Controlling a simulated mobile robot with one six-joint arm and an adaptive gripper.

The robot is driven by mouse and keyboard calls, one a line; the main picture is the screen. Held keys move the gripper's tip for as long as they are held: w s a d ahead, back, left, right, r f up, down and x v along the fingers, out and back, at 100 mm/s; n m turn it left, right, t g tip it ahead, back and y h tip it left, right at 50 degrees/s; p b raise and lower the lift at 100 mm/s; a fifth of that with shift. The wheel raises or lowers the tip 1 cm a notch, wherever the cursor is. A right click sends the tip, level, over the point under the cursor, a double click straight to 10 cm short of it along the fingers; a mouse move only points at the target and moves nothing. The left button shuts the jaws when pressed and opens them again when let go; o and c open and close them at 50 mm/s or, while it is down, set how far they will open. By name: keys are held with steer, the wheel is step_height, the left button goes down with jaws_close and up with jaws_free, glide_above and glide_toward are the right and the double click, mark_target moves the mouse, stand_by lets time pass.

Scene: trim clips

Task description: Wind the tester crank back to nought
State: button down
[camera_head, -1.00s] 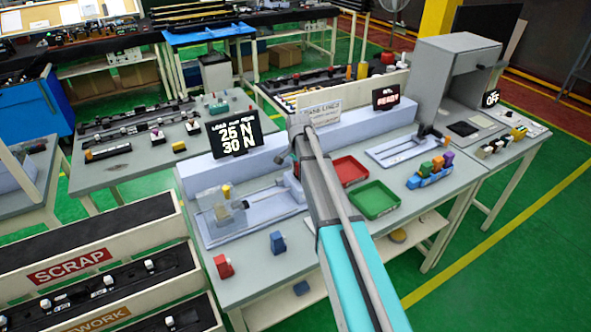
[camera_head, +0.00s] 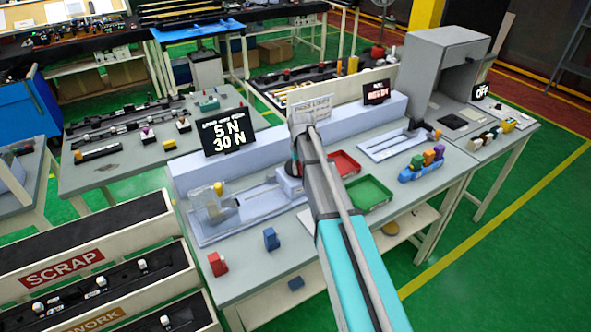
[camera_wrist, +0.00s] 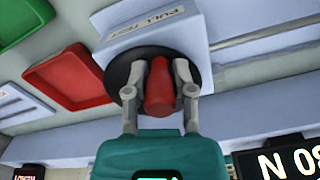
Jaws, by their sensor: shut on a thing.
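The tester is a pale blue unit labelled "PULL TEST" (camera_wrist: 150,25); in the head view its long bed (camera_head: 245,208) lies on the grey bench. Its crank is a black disc (camera_wrist: 122,72) with a red handle (camera_wrist: 160,92). My gripper (camera_wrist: 160,72) has a finger on each side of the red handle and is shut on it. In the head view my arm hides most of the crank and my gripper. The load display (camera_head: 228,135) reads 5 N above 30 N.
Red tray (camera_head: 343,163) and green tray (camera_head: 368,192) lie right of my arm. A blue block (camera_head: 271,239) and a red block (camera_head: 217,263) sit near the bench's front edge. A second small display (camera_head: 376,92) shows red text, too blurred to read surely.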

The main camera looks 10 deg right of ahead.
steer(key=n, duration=0.2)
steer(key=d+n, duration=0.1)
steer(key=shift+d+n, duration=0.25)
steer(key=shift+n, duration=0.15)
steer(key=shift+w+d+n, duration=0.1)
steer(key=shift+d+n, duration=0.15)
steer(key=shift+n, duration=0.45)
steer(key=shift+w+d+n, duration=0.1)
steer(key=shift+d+n, duration=0.15)
steer(key=shift+n, duration=0.45)
steer(key=shift+c, duration=2.3)
jaws_free()
steer(key=shift+r, duration=0.15)
